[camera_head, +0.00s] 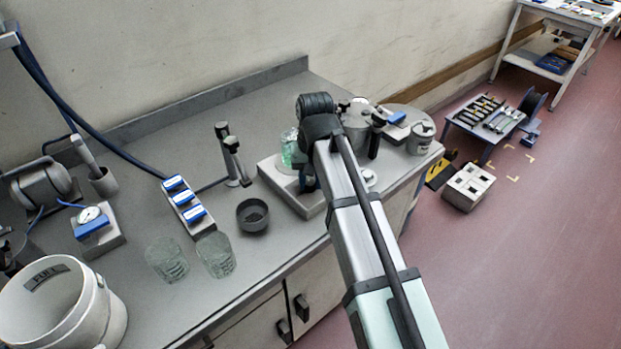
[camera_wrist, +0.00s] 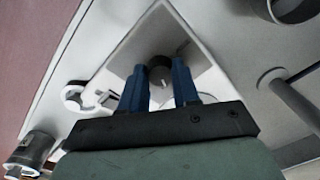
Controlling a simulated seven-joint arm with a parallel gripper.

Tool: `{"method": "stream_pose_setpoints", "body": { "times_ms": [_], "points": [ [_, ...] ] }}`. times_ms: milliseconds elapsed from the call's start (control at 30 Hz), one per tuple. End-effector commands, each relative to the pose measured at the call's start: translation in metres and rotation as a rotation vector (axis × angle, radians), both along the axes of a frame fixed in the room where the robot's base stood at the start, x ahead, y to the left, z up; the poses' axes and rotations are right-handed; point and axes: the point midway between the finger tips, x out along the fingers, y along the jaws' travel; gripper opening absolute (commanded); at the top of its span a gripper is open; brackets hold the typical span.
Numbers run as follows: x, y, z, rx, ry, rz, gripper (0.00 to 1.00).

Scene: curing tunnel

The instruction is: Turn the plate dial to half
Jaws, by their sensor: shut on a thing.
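The dial (camera_wrist: 159,68) is a small dark round knob with a pale mark, on the grey plate unit (camera_wrist: 205,62) in the wrist view. My gripper (camera_wrist: 160,88) has its two blue fingers on either side of the dial and is shut on it. In the head view the plate unit (camera_head: 276,181) sits near the front edge of the bench. A glass beaker with green contents (camera_head: 291,150) stands on it. My arm comes in from the lower right there and hides the dial and most of my gripper.
A dark round bowl (camera_head: 252,215) and clear glass beakers (camera_head: 217,254) stand left of the plate unit. A small stand (camera_head: 233,160) is behind the bowl. A metal pot (camera_head: 355,125) and a lidded can (camera_head: 421,137) stand close on the right.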

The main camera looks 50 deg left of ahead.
Motion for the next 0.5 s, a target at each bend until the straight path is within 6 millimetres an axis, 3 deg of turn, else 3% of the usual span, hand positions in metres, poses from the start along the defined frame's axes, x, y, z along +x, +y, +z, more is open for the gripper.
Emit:
{"method": "stream_pose_setpoints", "body": {
  "times_ms": [500],
  "points": [
    [-0.0004, 0.0000, 0.0001, 0.000, 0.000, -0.129, 0.00]
  ]
}}
